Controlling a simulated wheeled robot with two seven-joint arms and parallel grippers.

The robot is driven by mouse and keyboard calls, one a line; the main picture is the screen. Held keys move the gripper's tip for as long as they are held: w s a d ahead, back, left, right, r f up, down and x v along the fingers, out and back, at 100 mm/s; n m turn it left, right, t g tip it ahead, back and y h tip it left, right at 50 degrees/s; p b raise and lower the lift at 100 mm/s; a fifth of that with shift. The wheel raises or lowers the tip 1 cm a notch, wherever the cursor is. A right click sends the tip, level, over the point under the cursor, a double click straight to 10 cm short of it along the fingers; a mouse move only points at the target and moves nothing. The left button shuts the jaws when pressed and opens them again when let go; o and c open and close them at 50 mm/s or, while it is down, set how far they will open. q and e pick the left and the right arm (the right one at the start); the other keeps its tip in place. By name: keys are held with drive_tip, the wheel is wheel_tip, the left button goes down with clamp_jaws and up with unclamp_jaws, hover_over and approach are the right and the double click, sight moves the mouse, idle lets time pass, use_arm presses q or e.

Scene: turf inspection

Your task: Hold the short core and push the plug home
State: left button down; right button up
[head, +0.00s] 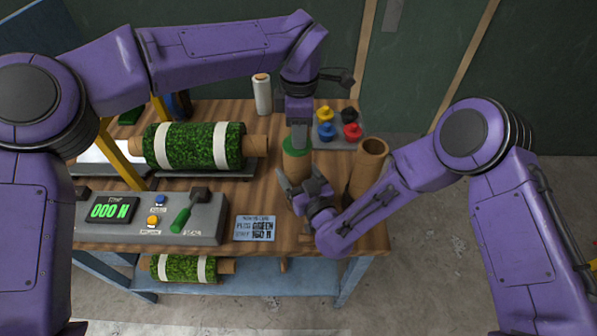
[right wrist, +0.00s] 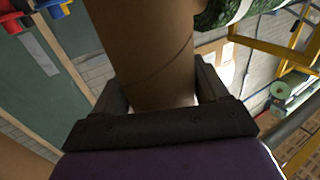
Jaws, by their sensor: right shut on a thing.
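The short brown core (head: 296,168) stands upright on the bench with a green plug (head: 297,146) at its top. My right gripper (head: 299,188) is shut on the core from the front, low down. The right wrist view shows the brown tube (right wrist: 145,50) between its two dark fingers (right wrist: 160,88). My left gripper (head: 299,134) points straight down at the green plug, at or just above it. I cannot tell whether they touch or whether its jaws are open. How deep the plug sits is hidden.
A taller open core (head: 370,165) stands just right. Behind is a grey tray (head: 345,143) with yellow, blue, red and black plugs. A turf roll (head: 190,146) lies left. The control box display (head: 111,210) reads 000 N. A sign (head: 255,228) reads plug GREEN, 160 N.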

use_arm(q)
drive_tip(key=c, duration=0.8)
unclamp_jaws()
drive_tip(key=shift+c, duration=0.2)
use_arm(e)
drive_tip(key=o, duration=1.2)
use_arm(q)
wheel_tip(320, 180, up, 12)
use_arm(e)
drive_tip(key=shift+o, duration=0.2)
drive_tip(key=v, duration=1.2)
